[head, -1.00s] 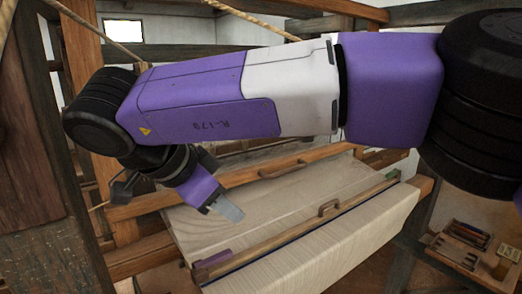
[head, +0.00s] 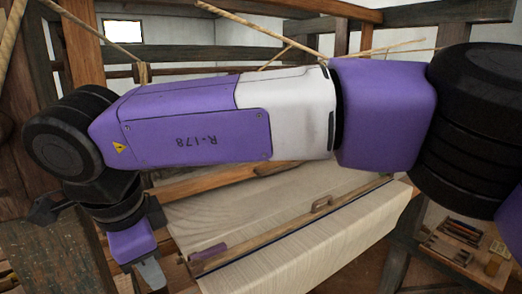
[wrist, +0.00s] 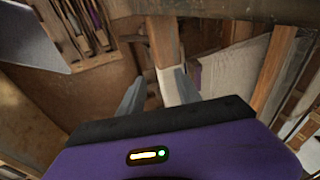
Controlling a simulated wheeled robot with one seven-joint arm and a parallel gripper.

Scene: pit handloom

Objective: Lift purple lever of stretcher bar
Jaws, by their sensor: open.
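The purple lever (head: 208,252) lies along the near-left end of the wooden stretcher bar (head: 262,226), which crosses the pale cloth diagonally in the head view. My gripper (head: 152,276) is left of the lever and apart from it in the picture, pointing down. In the wrist view my gripper (wrist: 158,88) has its two grey fingers spread with nothing held between them. A small purple patch (wrist: 196,75) shows just right of the fingers there; I cannot tell whether it is the lever.
Pale woven cloth (head: 300,262) spreads around the bar. Dark loom posts and beams frame the left and back. A tool tray (head: 462,240) is at the right. In the wrist view a wooden beam (wrist: 275,70) stands right of the fingers.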

